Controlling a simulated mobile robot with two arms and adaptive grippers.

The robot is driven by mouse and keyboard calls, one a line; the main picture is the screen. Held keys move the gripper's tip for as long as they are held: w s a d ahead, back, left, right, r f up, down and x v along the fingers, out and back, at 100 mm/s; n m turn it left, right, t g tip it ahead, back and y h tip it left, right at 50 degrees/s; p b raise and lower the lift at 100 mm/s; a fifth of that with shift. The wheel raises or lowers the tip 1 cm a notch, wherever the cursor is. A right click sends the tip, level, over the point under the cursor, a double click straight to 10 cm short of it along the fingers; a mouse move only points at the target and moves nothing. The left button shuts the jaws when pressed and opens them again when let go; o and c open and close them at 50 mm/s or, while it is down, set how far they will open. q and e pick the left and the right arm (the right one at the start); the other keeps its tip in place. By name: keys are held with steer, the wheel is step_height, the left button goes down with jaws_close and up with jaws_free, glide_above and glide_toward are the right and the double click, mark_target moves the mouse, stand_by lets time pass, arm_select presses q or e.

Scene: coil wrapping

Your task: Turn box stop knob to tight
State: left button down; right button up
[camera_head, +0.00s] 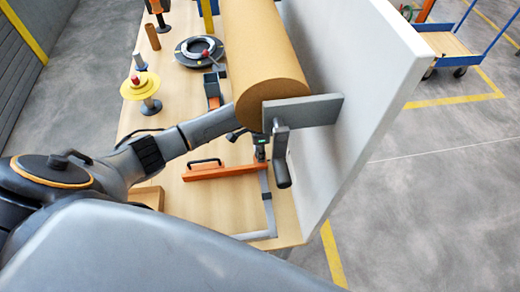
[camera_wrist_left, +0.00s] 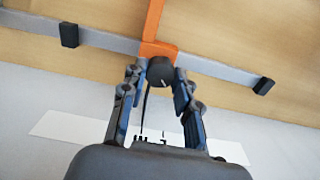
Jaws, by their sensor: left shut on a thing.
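The box stop's dark round knob (camera_wrist_left: 160,71) sits on an orange piece (camera_wrist_left: 157,49) where grey bars with black end pads (camera_wrist_left: 215,67) meet. In the wrist view the two fingers of my left gripper (camera_wrist_left: 159,78) are on either side of the knob, shut on it. In the head view my left gripper (camera_head: 261,153) is low over the table at the right end of the orange bar (camera_head: 225,171), beside the grey bar (camera_head: 268,212). The knob is hard to make out there. My right gripper is not in view.
A large brown roll (camera_head: 262,55) and a grey plate with a hanging dark lever (camera_head: 282,165) are close to my left gripper. A tall white panel (camera_head: 365,75) stands on the right. A yellow disc stand (camera_head: 140,87) and a black ring (camera_head: 199,51) stand farther back on the wooden table.

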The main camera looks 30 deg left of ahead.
arm_select(q)
steer(key=m, duration=0.6)
steer(key=shift+w+r, duration=0.1)
steer(key=m, duration=0.6)
steer(key=shift+m, duration=0.4)
steer(key=m+b, duration=0.1)
steer(key=m, duration=0.4)
steer(key=m+b, duration=0.1)
steer(key=m, duration=0.5)
steer(key=shift+w, duration=0.1)
steer(key=shift+m, duration=0.3)
steer(key=c, duration=1.2)
jaws_free()
steer(key=shift+o, duration=1.1)
steer(key=shift+s, duration=0.2)
